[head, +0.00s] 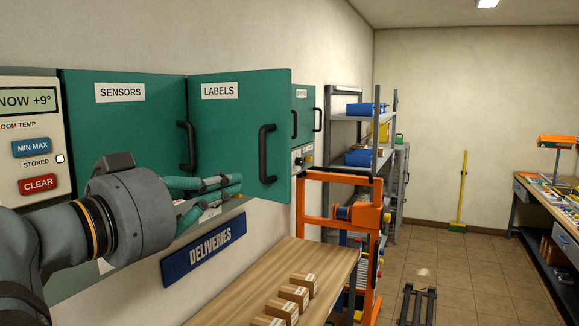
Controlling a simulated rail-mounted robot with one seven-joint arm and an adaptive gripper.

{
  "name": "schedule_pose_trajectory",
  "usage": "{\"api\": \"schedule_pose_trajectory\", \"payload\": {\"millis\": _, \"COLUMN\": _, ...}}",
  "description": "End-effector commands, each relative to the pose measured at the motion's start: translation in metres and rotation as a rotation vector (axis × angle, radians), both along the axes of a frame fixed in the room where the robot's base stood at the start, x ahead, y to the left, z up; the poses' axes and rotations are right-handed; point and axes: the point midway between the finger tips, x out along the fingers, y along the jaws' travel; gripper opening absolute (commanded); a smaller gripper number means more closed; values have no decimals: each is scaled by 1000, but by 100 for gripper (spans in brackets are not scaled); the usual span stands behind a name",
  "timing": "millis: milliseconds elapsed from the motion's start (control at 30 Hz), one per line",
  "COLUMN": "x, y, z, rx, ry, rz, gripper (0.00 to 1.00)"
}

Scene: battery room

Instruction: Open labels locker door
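The LABELS locker door (225,125) is green, with a white label and a black vertical handle (267,155) near its right edge. It stands ajar, its right edge swung out from the wall and its left side at the hinge. My gripper (240,187) comes in from the left, its teal fingers at the lower part of the door. The fingertips are left of the handle and low on it, apparently apart from it. I see nothing clearly held; the viewing angle hides how far apart the fingers are. The locker's inside is mostly hidden behind the door.
The SENSORS door (125,130) is to the left, with its own handle. A control panel (32,140) is at the far left. A blue DELIVERIES sign (204,250) and a wooden bench (325,262) with several small boxes are below. An orange frame (340,185) stands to the right.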

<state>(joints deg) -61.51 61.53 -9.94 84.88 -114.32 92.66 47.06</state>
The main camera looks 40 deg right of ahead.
Motion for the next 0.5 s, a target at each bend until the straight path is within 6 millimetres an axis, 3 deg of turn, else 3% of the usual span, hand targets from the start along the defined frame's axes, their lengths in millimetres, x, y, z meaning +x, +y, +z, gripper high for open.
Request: {"api": "schedule_pose_trajectory", "payload": {"millis": 500, "x": 18, "y": -95, "z": 4, "rx": 2, "ry": 6, "rz": -9, "gripper": 0}}
